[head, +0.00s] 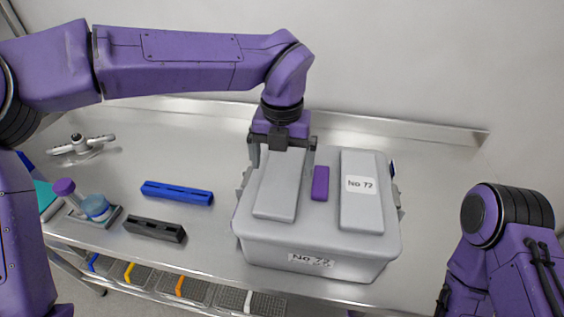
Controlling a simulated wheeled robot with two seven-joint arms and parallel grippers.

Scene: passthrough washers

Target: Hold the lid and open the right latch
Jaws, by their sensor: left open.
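A grey box (310,258) with a "No 72" label on its front stands on the metal table. Its grey lid (321,220) is on top, with two long raised pads and a purple piece (320,183) between them. The right latch (400,205) shows only in part at the box's right side. My left gripper (283,158) points down at the far end of the left pad, fingers apart; I cannot tell whether they touch it. My right arm is at the lower right, and its gripper is out of the frame.
A blue block (177,193) and a black block (154,229) lie left of the box. Further left is a tray with purple and blue round items (95,207). A metal tap-like fixture (81,145) stands behind. The table right of the box is clear.

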